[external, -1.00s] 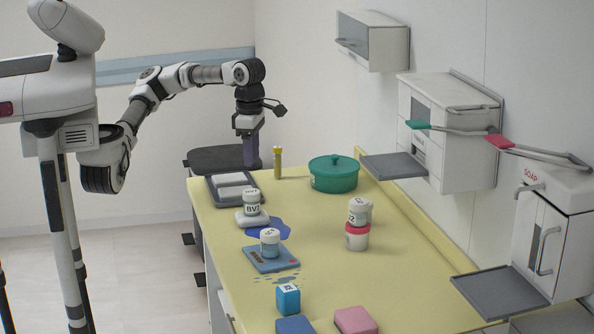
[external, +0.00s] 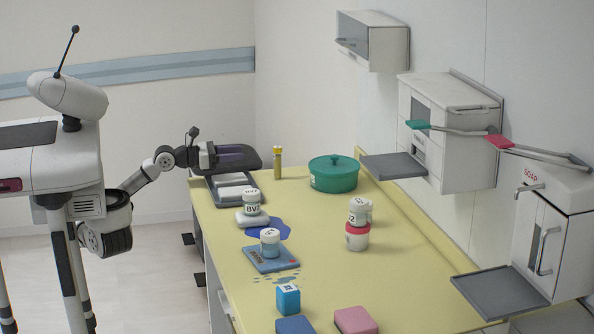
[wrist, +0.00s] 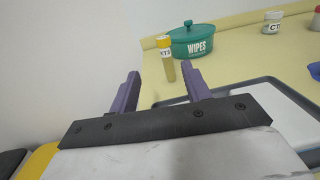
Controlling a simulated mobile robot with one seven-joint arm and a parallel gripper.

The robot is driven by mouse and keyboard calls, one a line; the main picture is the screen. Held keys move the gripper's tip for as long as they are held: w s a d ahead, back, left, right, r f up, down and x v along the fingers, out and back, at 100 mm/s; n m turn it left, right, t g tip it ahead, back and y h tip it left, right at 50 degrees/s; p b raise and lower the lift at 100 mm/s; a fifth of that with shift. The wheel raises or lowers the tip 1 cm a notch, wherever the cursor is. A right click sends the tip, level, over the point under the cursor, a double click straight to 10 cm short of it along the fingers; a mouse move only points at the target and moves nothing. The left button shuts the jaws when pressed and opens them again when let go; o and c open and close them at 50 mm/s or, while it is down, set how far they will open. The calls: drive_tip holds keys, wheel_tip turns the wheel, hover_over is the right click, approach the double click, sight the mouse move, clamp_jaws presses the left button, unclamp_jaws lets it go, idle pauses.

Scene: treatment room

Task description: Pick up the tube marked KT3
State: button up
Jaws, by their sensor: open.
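The tube (external: 278,165) is slim with a yellow cap and stands upright near the far left end of the yellow table. In the wrist view the tube (wrist: 169,70) shows amber contents and a small white label that seems to read KT3. My gripper (external: 248,158) is level at the table's far left edge, pointing right toward the tube. In the wrist view its two purple fingers (wrist: 160,71) are apart with nothing between them. The tube stands beyond the fingertips, in line with the gap and not touching them.
A green lidded WIPES pot (external: 333,174) stands right of the tube. A grey tray (external: 213,191) with white items lies below my gripper. Labelled jars (external: 252,203) stand nearer the front, by a blue patch (external: 276,228). The table between tray and pot is clear.

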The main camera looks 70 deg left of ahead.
sight(277, 151)
drive_tip(key=w+p, duration=0.1)
drive_tip(key=w, duration=0.1)
drive_tip(key=w+p, duration=0.2)
drive_tip(key=w+d+p, duration=0.1)
drive_tip(key=w, duration=0.2)
drive_tip(key=shift+w+r, duration=0.1)
drive_tip(key=shift+r, duration=0.1)
drive_tip(key=w+p, duration=0.3)
drive_tip(key=w+d+p, duration=0.1)
drive_tip(key=w, duration=0.1)
drive_tip(key=shift+w+f, duration=0.15)
drive_tip(key=shift+w, duration=0.05)
drive_tip(key=shift+w+f, duration=0.15)
drive_tip(key=shift+w, duration=0.05)
drive_tip(key=shift+c, duration=0.3)
drive_tip(key=c, duration=1)
